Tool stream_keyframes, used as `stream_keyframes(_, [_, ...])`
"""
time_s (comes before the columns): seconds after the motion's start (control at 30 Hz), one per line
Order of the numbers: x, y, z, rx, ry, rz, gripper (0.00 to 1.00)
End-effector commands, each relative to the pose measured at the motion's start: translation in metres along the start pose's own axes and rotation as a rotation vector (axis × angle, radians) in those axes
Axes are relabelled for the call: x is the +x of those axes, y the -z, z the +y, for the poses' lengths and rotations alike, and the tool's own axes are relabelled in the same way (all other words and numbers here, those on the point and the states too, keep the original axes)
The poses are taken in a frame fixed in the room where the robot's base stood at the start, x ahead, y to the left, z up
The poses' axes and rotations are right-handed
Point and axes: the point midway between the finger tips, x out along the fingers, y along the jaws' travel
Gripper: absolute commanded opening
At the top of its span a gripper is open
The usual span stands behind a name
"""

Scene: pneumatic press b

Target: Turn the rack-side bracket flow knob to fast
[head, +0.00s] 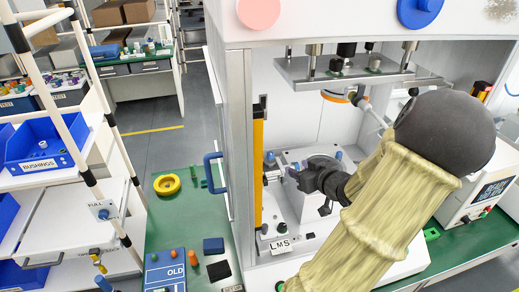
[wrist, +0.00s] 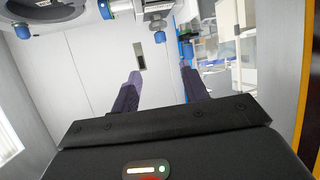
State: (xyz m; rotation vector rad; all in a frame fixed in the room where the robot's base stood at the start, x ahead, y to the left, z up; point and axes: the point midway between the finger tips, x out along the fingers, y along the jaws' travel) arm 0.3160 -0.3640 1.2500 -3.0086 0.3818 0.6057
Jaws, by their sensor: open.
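My gripper (head: 300,177) reaches into the open press from the right. Its two fingers point left and stand apart, with nothing seen between them. In the wrist view the fingertips (wrist: 160,72) show against a pale panel. In the head view a small blue knob (head: 270,157) is at the rack side of the press. I cannot tell which knob is the bracket flow knob, nor any knob's setting.
A yellow upright (head: 257,165) and the door's blue handle (head: 212,172) stand left of my gripper. A metal plate (head: 345,72) hangs above. A yellow ring (head: 166,184) and small parts lie on the green bench. The white rack (head: 75,130) is farther left.

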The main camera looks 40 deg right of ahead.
Motion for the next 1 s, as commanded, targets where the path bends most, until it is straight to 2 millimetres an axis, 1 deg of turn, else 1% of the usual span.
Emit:
stream_keyframes(0.43, [0.004,0.002,-0.006,-0.006,0.016,0.002,0.45])
stream_keyframes(0.57, [0.01,0.002,-0.006,-0.006,0.017,0.003,0.45])
stream_keyframes(0.67, [0.02,0.001,-0.005,-0.005,0.015,0.003,0.45])
stream_keyframes(0.77, [0.035,0.001,-0.005,-0.003,0.015,0.002,0.45])
stream_keyframes(1.0, [0.077,0.002,-0.005,-0.003,0.014,0.003,0.45])
